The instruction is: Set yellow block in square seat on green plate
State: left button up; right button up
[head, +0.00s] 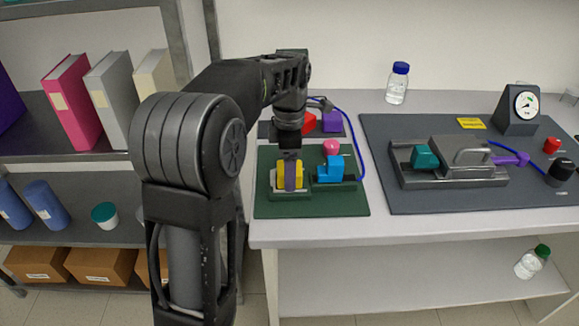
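The green plate (348,205) lies at the left end of the bench. The yellow block (280,183) is at the plate's left side, low in or just over a green seat there; my gripper hides part of it, so I cannot tell if it is fully seated. My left gripper (292,174) points straight down at the yellow block, with one finger in front of it. The other finger is hidden, so its grip is unclear. A blue block (330,170) stands to the right on the same plate. My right gripper is out of view.
A pink knob (331,147) is behind the blue block. Red (309,122) and purple (332,121) blocks sit on a dark plate behind. A blue tube curves along the right side. A grey board (440,199) holds a metal rig (465,160) and a gauge (524,104).

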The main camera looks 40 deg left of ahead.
pick_arm(q)
notch_tip(320, 180, up, 5)
jog(key=shift+r, duration=0.1)
notch_tip(320, 180, up, 7)
jog(key=p, duration=0.5)
jog(key=shift+p, duration=0.35)
